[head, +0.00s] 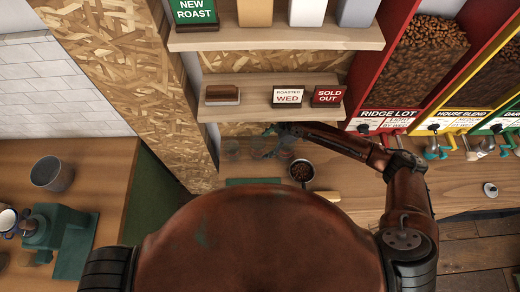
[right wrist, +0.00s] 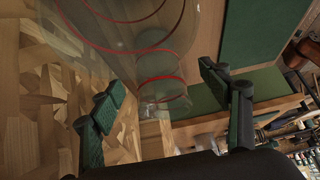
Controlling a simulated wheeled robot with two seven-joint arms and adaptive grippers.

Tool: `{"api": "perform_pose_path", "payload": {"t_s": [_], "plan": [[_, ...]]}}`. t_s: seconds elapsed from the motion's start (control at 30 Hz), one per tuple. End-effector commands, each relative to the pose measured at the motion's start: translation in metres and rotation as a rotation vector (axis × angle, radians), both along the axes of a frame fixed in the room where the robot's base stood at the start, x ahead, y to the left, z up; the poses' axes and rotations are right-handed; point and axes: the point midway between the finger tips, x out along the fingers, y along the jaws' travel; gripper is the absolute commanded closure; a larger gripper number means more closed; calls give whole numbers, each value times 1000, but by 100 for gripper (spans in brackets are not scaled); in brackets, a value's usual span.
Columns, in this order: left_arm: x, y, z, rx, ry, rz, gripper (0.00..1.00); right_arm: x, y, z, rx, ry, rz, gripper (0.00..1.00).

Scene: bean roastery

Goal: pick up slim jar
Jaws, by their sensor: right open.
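Clear glass jars (head: 233,149) stand in a row on the wooden counter under the lower shelf. They are faint, and I cannot tell in the head view which is the slim jar. My right gripper (head: 282,130) is at the right end of this row. In the right wrist view, the right gripper (right wrist: 160,100) is open, its two dark green fingers apart. A clear glass jar with red rings (right wrist: 158,68) shows beyond and between the fingers, apparently not gripped. Its upper part runs out of the picture. My left gripper is not in view.
A round pan of beans (head: 301,171) stands on the counter just in front of the right gripper. The lower shelf (head: 250,108) with signs hangs close above. A green mat (head: 252,182) lies in front of the jars. Bean bins (head: 425,58) stand right.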

Motion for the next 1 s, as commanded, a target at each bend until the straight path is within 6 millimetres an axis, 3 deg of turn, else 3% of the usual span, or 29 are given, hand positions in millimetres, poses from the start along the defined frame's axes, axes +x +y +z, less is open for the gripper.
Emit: {"api": "perform_pose_path", "payload": {"t_s": [0.6,0.87,1.0], "plan": [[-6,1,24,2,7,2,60,4,38,-57,0,2,1,30],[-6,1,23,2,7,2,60,5,40,-61,0,0,0,30],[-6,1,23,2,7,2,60,5,40,-61,0,0,0,38]]}}
